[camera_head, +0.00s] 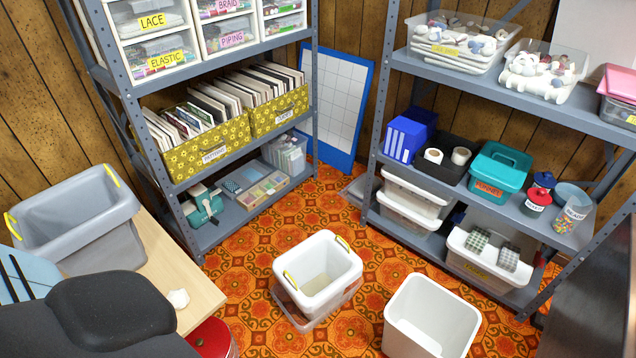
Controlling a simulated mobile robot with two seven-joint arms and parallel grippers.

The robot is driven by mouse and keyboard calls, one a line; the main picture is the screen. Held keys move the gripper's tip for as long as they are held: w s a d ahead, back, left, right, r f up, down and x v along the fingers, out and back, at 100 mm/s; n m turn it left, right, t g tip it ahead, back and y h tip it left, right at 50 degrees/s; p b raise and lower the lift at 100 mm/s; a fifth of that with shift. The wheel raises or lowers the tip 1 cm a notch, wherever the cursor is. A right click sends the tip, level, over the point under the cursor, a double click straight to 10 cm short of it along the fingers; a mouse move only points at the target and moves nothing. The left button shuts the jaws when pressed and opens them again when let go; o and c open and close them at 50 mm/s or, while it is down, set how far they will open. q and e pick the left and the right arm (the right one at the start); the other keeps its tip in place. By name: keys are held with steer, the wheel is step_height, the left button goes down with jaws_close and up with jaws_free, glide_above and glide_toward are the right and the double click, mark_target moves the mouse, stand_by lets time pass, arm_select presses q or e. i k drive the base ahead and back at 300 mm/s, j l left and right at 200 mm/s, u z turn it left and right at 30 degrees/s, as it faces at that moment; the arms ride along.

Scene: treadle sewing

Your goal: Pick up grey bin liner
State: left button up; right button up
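A grey tub with yellow handles (75,222), which looks like the grey bin liner, sits on a light wooden tabletop (190,285) at the left. It is upright, and its open top shows an empty-looking inside. Its lower front is partly hidden by a light blue piece and a dark rounded shape in the lower left corner. I see neither of my grippers in the head view, and nothing visible is gripping the tub.
A small white lump (178,298) lies on the tabletop. Loaded metal shelves (222,155) rise behind and at right (515,105). A red round object (212,340) is below the table edge.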

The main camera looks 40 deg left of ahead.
mark_target(82, 224)
steer(key=u, duration=2.35)
